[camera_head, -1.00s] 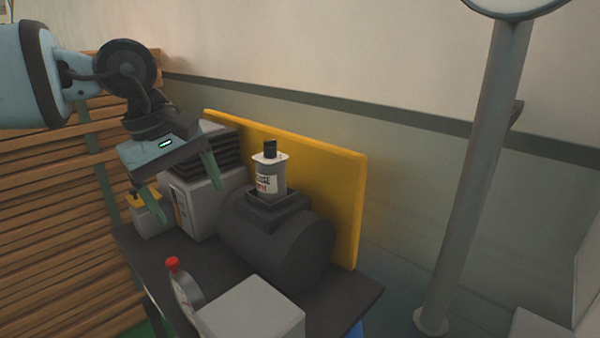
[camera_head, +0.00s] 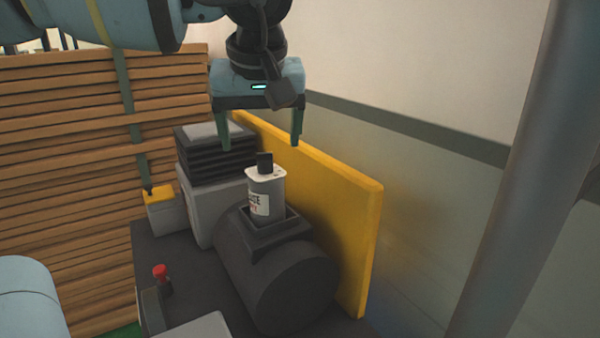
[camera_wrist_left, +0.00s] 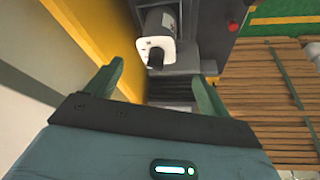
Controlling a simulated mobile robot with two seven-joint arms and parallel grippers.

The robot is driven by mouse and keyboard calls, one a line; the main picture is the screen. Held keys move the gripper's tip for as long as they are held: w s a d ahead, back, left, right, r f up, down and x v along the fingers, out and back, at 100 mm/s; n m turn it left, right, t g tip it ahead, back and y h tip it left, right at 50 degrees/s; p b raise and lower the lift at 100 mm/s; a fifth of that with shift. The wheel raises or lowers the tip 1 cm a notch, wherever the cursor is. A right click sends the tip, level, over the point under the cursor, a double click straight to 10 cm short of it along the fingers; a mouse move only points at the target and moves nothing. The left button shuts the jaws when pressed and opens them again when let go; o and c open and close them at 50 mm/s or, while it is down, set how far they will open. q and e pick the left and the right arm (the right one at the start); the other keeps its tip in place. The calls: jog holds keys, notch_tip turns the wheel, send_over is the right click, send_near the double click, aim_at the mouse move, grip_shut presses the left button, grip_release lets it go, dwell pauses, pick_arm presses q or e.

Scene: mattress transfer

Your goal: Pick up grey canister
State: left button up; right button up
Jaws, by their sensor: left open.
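The grey canister (camera_head: 265,190) has a black cap and a white label with partly readable dark lettering. It stands upright in a square holder on top of a dark cylindrical machine (camera_head: 290,285). My left gripper (camera_head: 261,146) is open and empty. Its two fingers point down, close above the canister's cap in the head view. In the left wrist view the canister (camera_wrist_left: 160,37) shows cap-first, beyond and between the open fingers (camera_wrist_left: 155,85), apart from them. My right gripper is not in view.
A yellow panel (camera_head: 345,225) stands behind the machine. A grey box with a black ribbed top (camera_head: 215,155) and a small yellow-topped container (camera_head: 160,212) stand to the left. A red knob (camera_head: 161,272) is in front. A grey pole (camera_head: 520,190) rises at right; stacked planks (camera_head: 70,150) stand left.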

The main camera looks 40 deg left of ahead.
aim_at(266, 161)
pick_arm(q)
jog(key=shift+w+x, duration=0.1)
jog(key=shift+x, duration=1.7)
jog(key=shift+w+x, duration=0.15)
jog(key=shift+x, duration=1.65)
jog(key=shift+d, duration=0.15)
jog(key=c, duration=1.4)
